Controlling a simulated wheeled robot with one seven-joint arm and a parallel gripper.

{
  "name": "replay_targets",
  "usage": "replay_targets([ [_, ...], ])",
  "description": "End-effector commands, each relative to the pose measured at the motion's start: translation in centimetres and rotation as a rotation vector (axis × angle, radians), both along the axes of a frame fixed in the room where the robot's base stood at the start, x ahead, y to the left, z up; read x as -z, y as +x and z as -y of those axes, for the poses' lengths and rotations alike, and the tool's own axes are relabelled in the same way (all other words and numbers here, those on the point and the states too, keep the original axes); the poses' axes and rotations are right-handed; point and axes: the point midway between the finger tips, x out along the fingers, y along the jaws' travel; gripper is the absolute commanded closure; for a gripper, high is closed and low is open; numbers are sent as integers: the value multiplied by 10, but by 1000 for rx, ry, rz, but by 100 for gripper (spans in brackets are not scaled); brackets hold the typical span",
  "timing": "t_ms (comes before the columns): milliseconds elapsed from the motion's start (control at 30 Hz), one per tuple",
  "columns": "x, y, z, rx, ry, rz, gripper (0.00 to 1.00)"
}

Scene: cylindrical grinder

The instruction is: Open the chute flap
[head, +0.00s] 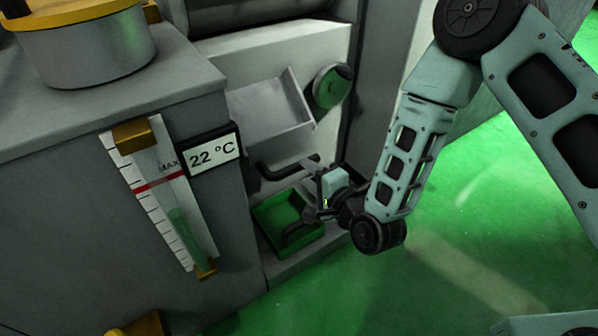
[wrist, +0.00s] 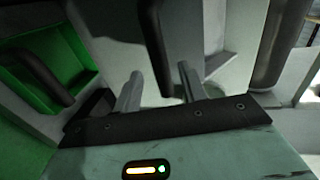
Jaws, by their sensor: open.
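The chute flap appears to be the pale grey panel on the machine front, below the slanted metal chute (head: 268,112). A black bar handle (head: 280,171) sits on it, shut against the front as far as I can see. My gripper (head: 313,188) is open at the right end of this handle, above the green tray. In the wrist view my two fingers (wrist: 160,90) are apart, and a black handle (wrist: 153,40) shows between them. I cannot tell whether they touch it. The flap's edges are partly hidden by my gripper.
A green tray (head: 265,213) with its own black handle lies just below my gripper, and also shows in the wrist view (wrist: 85,50). A round green knob (head: 330,86) is above right. A gauge (head: 165,200) and temperature display (head: 213,153) are left. Green floor is open at right.

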Motion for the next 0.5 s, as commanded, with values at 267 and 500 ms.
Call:
replay_targets([
  [267,9,32,-22,0,-1,2,58],
  [500,10,39,-26,0,-1,-1,58],
])
